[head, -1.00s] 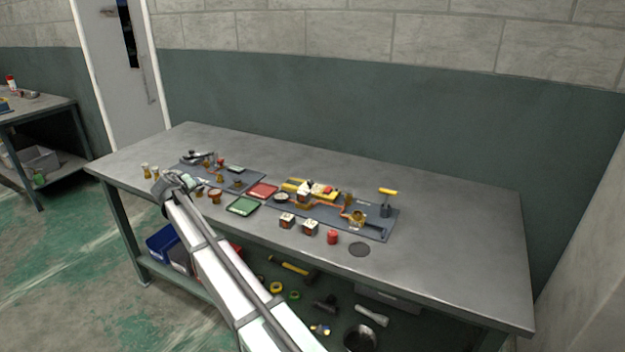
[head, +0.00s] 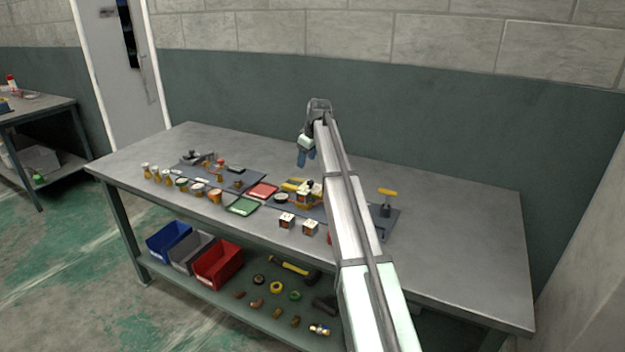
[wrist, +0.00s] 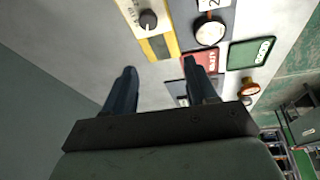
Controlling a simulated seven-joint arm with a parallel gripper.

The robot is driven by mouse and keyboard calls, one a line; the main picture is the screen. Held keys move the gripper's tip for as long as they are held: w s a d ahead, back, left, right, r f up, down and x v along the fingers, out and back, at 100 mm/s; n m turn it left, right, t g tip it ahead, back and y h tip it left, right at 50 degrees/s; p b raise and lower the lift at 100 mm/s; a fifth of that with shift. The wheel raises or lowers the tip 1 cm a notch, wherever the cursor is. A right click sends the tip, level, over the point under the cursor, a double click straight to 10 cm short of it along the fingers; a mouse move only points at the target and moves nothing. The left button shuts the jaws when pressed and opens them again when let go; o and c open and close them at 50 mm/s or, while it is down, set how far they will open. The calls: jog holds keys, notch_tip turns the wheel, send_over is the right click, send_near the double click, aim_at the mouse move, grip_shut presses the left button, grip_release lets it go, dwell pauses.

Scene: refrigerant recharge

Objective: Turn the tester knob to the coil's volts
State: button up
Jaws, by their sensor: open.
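The tester is a yellow-edged box (wrist: 158,47) with a pale face, at the top of the wrist view. Its round black knob (wrist: 148,20) sits on that face; the knob's setting and any markings are too small to read. I cannot pick out the coil clearly.
A white-faced gauge (wrist: 210,32), a red tray (wrist: 200,63) and a green tray (wrist: 250,52) lie beside the tester. Two small cubes (head: 287,221) (head: 310,228) stand in front. The table's back is clear.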

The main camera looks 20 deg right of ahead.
aim_at(311, 181)
jog(key=s+d+r+n+y, duration=0.2)
jog(key=s+d+r, duration=0.1)
jog(key=d, duration=0.3)
jog(key=x, duration=1.3)
jog(key=shift+a+f, duration=0.1)
jog(key=shift+f, duration=0.25)
jog(key=c, duration=1.1)
jog(key=shift+o, duration=0.2)
